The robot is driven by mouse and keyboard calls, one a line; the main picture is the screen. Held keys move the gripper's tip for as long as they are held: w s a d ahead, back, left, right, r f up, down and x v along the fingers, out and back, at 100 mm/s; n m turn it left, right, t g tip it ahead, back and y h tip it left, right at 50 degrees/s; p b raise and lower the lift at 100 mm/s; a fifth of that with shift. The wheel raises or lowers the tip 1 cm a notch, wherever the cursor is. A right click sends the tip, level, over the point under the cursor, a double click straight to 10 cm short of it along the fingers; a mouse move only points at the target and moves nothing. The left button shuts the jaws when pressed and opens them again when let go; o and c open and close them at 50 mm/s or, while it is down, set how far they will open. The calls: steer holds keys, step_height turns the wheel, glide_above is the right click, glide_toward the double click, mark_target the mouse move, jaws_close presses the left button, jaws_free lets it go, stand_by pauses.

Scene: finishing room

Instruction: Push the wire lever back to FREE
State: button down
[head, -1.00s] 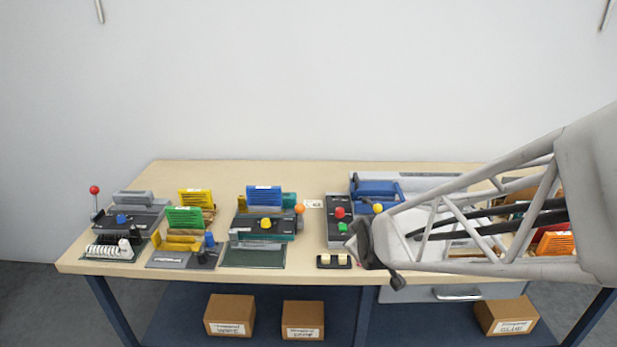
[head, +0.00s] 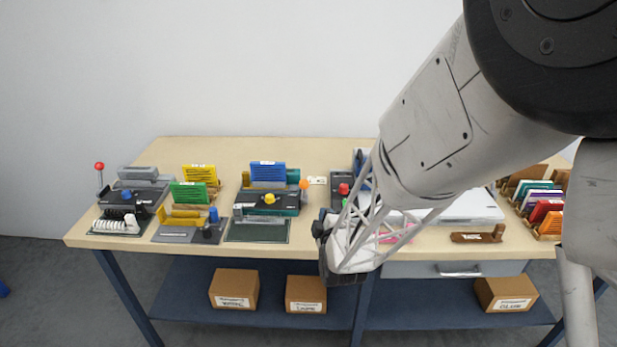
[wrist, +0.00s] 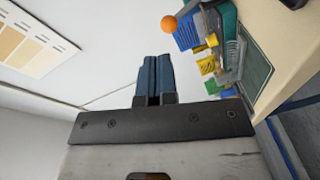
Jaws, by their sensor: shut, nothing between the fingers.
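The far-left machine has a white wire coil (head: 117,225) at its front and an upright lever with a red ball (head: 99,167) at its left. A middle machine with a blue block has an orange ball (head: 304,184) at its right end; the ball also shows in the wrist view (wrist: 168,23). I cannot read which lever is marked wire or where FREE is. My gripper (head: 321,224) is shut and empty near the bench's front edge, right of the middle machine. In the wrist view its dark blue fingers (wrist: 153,59) lie together, apart from the orange ball.
A red knob (head: 343,189) shows beside my arm, which hides part of the bench's right half. Coloured books (head: 545,209) stand in racks at right. Cartons (head: 234,288) sit on the lower shelf.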

mark_target(305, 188)
steer(key=s+a+f+n+t+y, duration=0.1)
steer(key=a+f+n+t, duration=0.2)
steer(key=f+n, duration=0.1)
steer(key=shift+s+a+f, duration=0.15)
steer(key=shift+s+f, duration=0.05)
steer(key=shift+f, duration=0.45)
steer(key=shift+w, duration=0.15)
steer(key=x, duration=1.3)
steer(key=shift+w+r, duration=0.3)
steer(key=shift+r, duration=0.1)
